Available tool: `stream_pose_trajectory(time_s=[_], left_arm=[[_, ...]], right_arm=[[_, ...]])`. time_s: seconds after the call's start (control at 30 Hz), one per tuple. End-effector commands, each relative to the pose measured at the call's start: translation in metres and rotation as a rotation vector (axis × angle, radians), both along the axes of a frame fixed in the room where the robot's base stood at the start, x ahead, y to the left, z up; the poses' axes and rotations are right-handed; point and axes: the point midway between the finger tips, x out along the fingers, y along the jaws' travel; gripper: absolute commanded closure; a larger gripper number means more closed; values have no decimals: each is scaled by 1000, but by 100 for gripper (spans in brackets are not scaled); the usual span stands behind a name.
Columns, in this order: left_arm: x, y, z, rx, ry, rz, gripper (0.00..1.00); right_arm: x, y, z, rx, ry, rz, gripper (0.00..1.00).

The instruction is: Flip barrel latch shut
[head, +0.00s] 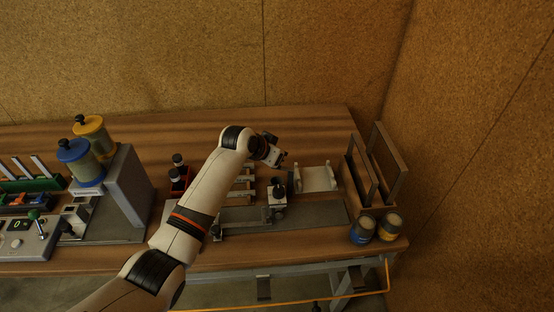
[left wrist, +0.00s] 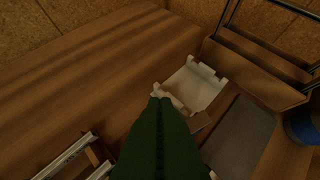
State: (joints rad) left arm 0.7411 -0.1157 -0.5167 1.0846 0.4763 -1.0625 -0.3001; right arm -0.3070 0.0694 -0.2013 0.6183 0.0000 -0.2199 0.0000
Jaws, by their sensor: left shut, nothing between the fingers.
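My left arm reaches in from the lower left in the head view, and its gripper (head: 273,153) is shut and empty above the back of the bench. A small light-grey block with a black knob (head: 278,192) stands on a dark plate just in front of the gripper, apart from it; I cannot tell whether this is the barrel latch or how it is set. A white cradle (head: 317,178) lies right of the gripper and also shows in the left wrist view (left wrist: 194,86). There, a dark green tapering shape fills the lower middle and hides what is beneath. My right gripper is not in view.
A wooden rack with upright panels (head: 360,175) and two jars (head: 363,230) stand at the bench's right end. Pale bars (head: 242,182) lie left of the block. A grey machine (head: 125,190) with blue and yellow canisters stands left. The bench's back strip is clear.

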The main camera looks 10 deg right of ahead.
Motion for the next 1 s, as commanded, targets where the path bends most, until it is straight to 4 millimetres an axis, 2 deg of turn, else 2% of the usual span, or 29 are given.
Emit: stream_pose_trajectory(time_s=[0.23, 0.53, 0.83, 1.0], left_arm=[[2, 1, 1, -1, 0, -1, 100], [0, -10, 2, -1, -1, -3, 100], [-1, -15, 1, -1, -1, -3, 100], [-1, -15, 2, -1, -1, -3, 100]], right_arm=[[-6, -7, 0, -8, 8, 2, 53], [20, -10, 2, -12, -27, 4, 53], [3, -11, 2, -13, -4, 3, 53], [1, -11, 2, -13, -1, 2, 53]])
